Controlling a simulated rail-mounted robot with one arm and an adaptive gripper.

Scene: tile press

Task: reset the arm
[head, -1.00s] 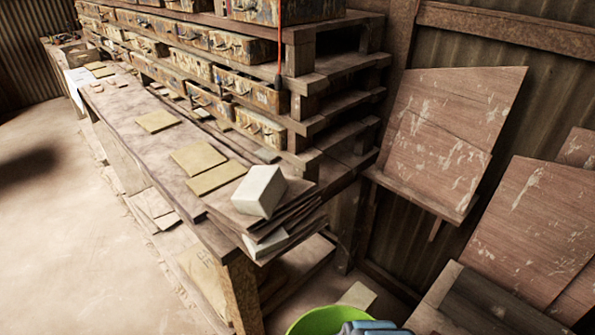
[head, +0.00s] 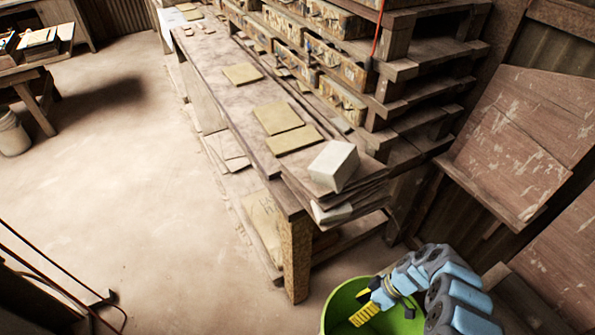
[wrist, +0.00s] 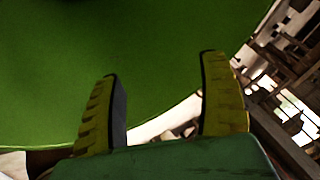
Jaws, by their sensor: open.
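My gripper (head: 364,305) has yellow fingers and shows at the bottom right of the head view, over the green bucket (head: 338,318). In the wrist view my gripper (wrist: 160,110) has its two fingers wide apart with nothing between them. The green surface of the bucket (wrist: 130,40) fills much of that view beyond the fingers. My blue and grey arm bends down to the gripper from the right in the head view. I cannot tell whether the fingertips touch the bucket.
A long workbench (head: 205,75) holds flat tan tiles (head: 278,117) and a pale block (head: 334,165). A shelf with drawers (head: 340,65) stands behind it. Wooden boards (head: 515,150) lean at the right. A white bucket (head: 12,132) stands far left. The floor (head: 140,190) at left is open.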

